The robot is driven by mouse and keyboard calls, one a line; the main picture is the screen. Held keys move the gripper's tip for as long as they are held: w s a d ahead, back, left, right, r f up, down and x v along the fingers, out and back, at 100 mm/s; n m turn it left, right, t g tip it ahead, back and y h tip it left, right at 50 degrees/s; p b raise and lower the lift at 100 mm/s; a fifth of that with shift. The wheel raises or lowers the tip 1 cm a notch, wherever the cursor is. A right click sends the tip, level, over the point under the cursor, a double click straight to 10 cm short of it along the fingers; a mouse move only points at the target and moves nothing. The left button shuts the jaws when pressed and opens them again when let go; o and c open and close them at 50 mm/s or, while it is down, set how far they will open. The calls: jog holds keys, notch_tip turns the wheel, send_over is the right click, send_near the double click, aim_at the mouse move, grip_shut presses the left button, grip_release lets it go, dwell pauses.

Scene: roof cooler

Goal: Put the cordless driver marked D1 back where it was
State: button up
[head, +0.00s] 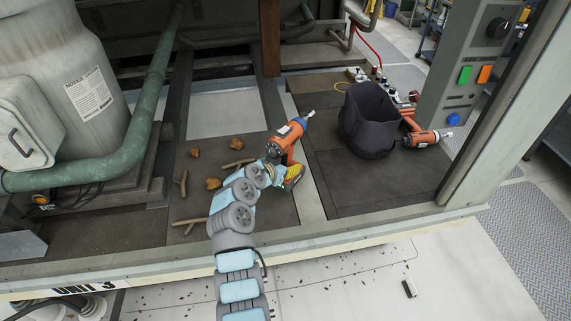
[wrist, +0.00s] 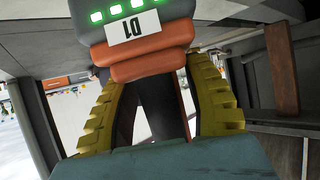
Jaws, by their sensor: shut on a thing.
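The cordless driver marked D1 (head: 288,136) is orange and dark, with a pale tip pointing up and right in the head view. In the wrist view its D1 label (wrist: 132,27) and several green lights face the camera. My gripper (head: 291,172) has yellow fingers and is shut on the driver. In the wrist view the fingers (wrist: 160,110) stand on both sides of its dark grip. The driver appears to be held above the dark floor panels; the exact height cannot be told. A second orange driver (head: 427,138) lies right of the dark bag; its marking is not readable.
An open dark bag (head: 368,122) stands on the right panel. Several small fittings (head: 380,75) lie behind it. Twigs (head: 184,183) and brown lumps (head: 213,184) lie on the left panel. A grey control box (head: 483,65) and a frame post (head: 497,105) stand right. A green pipe (head: 155,95) runs left.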

jog(key=shift+w+f, duration=0.1)
jog(key=shift+f, duration=1.25)
jog(key=shift+f, duration=0.15)
jog(key=o, duration=1.2)
jog(key=shift+s+a+r, duration=0.25)
jog(key=shift+s+r, duration=0.05)
jog(key=shift+r, duration=0.1)
jog(key=shift+s+a+r, duration=0.1)
jog(key=shift+s+a, duration=0.15)
jog(key=shift+s, duration=0.05)
jog(key=shift+p+v, duration=0.3)
jog(key=shift+v, duration=4.8)
jog(key=shift+s+d, duration=0.1)
